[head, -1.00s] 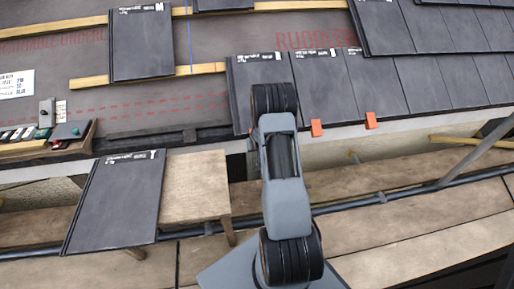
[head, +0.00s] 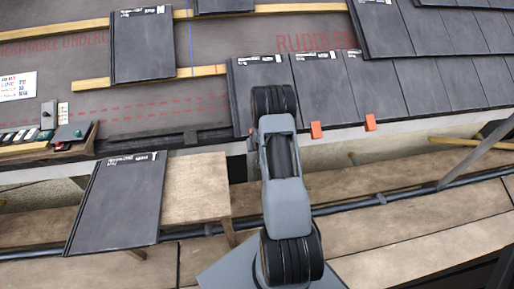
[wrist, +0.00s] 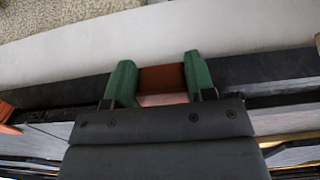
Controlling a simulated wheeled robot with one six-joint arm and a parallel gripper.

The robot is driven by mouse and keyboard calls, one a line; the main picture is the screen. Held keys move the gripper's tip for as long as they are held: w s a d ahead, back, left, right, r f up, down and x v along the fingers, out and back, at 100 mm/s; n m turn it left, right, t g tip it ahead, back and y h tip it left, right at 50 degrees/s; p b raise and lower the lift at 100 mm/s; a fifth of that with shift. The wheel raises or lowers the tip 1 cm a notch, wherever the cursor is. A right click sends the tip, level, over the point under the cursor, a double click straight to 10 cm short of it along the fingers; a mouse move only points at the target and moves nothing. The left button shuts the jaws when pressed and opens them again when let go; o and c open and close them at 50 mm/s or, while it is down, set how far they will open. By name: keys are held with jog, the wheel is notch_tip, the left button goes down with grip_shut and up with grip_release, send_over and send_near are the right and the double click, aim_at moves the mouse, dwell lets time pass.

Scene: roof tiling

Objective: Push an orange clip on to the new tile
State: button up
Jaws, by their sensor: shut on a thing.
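The orange clip (wrist: 162,78) shows in the wrist view between the two green fingertips of my gripper (wrist: 160,82), which is shut on it. Beyond it are a dark edge strip and a pale band. In the head view my arm hides the gripper and this clip. The new tile (head: 240,95) appears to be the leftmost dark tile of the lower row, and my arm covers part of its lower edge. I cannot tell whether the held clip touches the tile. Two other orange clips (head: 316,130) and (head: 370,122) sit on the lower edge to the right.
A loose dark tile (head: 115,205) lies on a wooden stand (head: 195,188) at left. Another tile (head: 143,45) rests higher on battens. A box of small items (head: 45,148) sits at far left. A pole (head: 480,150) slants at the right. Planks run below the eaves.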

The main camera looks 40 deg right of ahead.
jog(key=shift+w+r, duration=0.1)
jog(key=o, duration=1.4)
jog(key=shift+c, duration=0.2)
jog(key=p+v, duration=0.2)
jog(key=v, duration=0.5)
jog(key=shift+p, duration=0.4)
